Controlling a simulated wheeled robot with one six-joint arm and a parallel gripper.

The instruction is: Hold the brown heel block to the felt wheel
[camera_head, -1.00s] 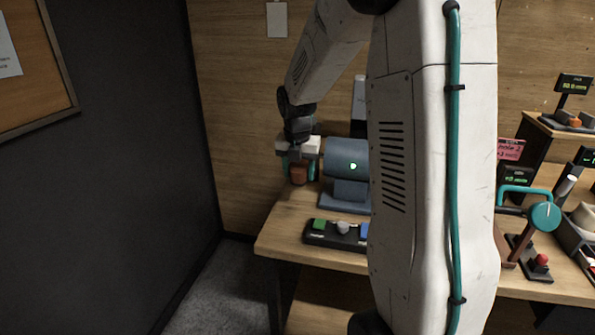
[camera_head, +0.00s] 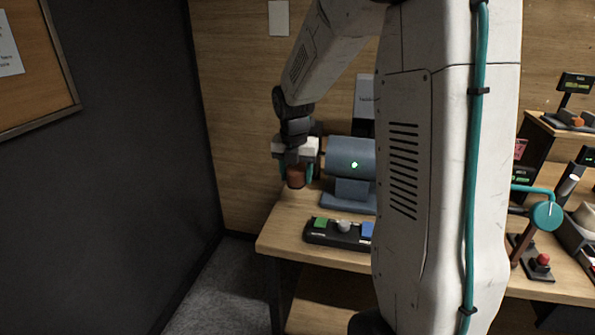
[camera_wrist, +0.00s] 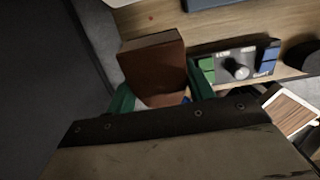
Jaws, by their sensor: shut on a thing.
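My gripper (camera_head: 298,172) has green fingers and is shut on the brown heel block (camera_head: 295,178), at the left end of the bench machine. In the wrist view the block (camera_wrist: 154,68) sits between the green fingertips, its broad brown face showing. The blue-grey machine (camera_head: 350,155) has a lit green spot on its housing. I cannot clearly make out the felt wheel; the gripper covers the machine's left end. I cannot tell whether the block touches the wheel.
A control panel (camera_head: 338,233) with a green button, a knob and a blue button lies in front of the machine on the wooden bench (camera_head: 285,237). My arm hides the bench's middle. A teal-handled device (camera_head: 546,215) and a red button (camera_head: 543,260) stand at right.

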